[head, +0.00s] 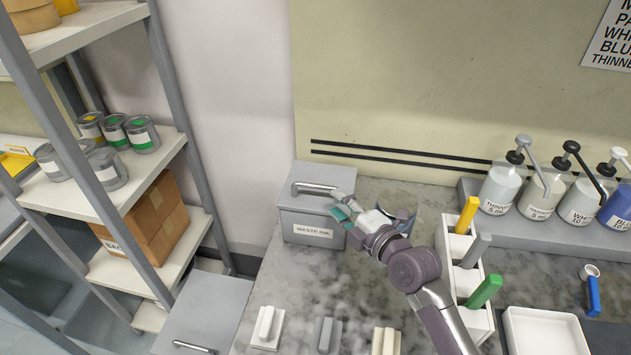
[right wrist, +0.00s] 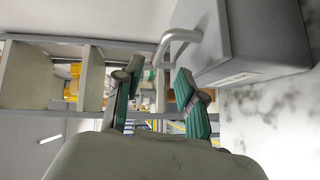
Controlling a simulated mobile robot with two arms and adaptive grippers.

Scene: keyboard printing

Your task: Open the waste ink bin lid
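The waste ink bin (head: 290,225) is a grey box with a "WASTE INK" label, standing at the back left of the marble counter. Its lid (head: 292,203) is shut and carries a metal bar handle (head: 316,187). My right gripper (head: 343,207) is at the bin's right front edge, just right of the handle. In the right wrist view my right gripper (right wrist: 155,98) is open, with teal finger pads apart. The handle (right wrist: 178,35) shows there with its bent end in line with the gap between the fingers; I cannot tell whether they touch. My left gripper is out of view.
A white holder (head: 474,318) with coloured-handled tools stands right of my arm. Pump bottles (head: 500,188) line the back right. Small handled blocks (head: 267,327) lie at the front. A shelf (head: 120,195) with cans and boxes stands left. A blue-edged object (head: 408,222) is partly hidden behind my gripper.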

